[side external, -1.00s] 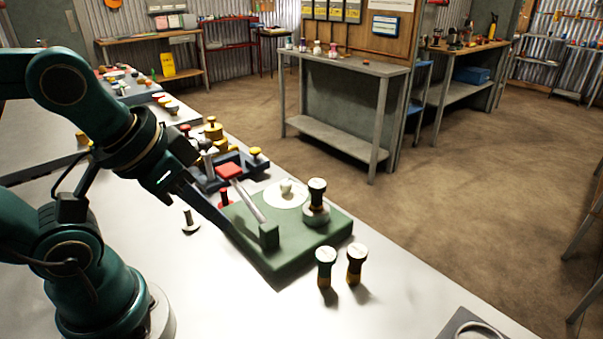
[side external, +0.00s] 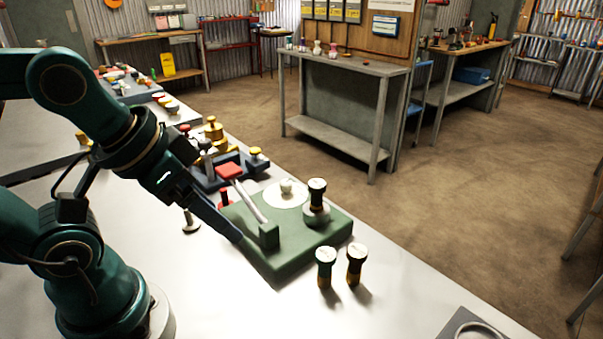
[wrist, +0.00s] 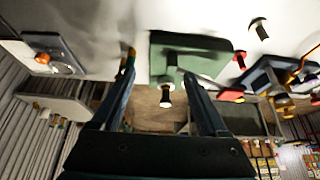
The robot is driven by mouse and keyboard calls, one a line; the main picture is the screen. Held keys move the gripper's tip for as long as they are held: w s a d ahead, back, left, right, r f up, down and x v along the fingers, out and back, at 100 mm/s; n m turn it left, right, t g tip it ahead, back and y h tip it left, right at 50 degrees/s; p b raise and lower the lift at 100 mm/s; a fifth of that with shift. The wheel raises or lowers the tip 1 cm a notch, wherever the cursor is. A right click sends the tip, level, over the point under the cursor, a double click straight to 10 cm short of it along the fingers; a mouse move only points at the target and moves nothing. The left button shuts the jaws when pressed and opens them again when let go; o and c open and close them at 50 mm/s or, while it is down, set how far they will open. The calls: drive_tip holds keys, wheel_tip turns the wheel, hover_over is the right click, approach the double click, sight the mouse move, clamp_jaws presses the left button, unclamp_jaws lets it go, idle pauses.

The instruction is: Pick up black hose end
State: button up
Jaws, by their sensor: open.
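Two similar dark pieces with yellowish lower ends, a left one (side external: 326,267) and a right one (side external: 357,264), stand upright on the bench in front of the block. My gripper (wrist: 159,72) is open and empty. In the wrist view a black piece (wrist: 166,92) with a pale end shows between its fingers, apart from them. In the side view the fingers reach the block's left side, with the tips hard to make out.
A grey bar with a red handle (side external: 230,171) rises from the green block beside a white disc (side external: 286,195). Blue and yellow fittings (side external: 240,165) crowd the bench behind. A grey plate with a ring (side external: 475,328) lies at the front right.

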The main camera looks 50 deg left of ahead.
drive_tip(key=n, duration=0.2)
approach(315, 185)
drive_tip(key=w, duration=0.1)
drive_tip(key=shift+g+y, duration=0.4)
drive_tip(key=shift+g, duration=0.1)
drive_tip(key=x, duration=0.6)
drive_tip(key=shift+w+d+f, duration=0.1)
drive_tip(key=shift+d+f, duration=0.1)
drive_tip(key=shift+d, duration=0.1)
drive_tip(key=shift+x, duration=2.7)
drive_tip(key=shift+c, duration=0.4)
clamp_jaws()
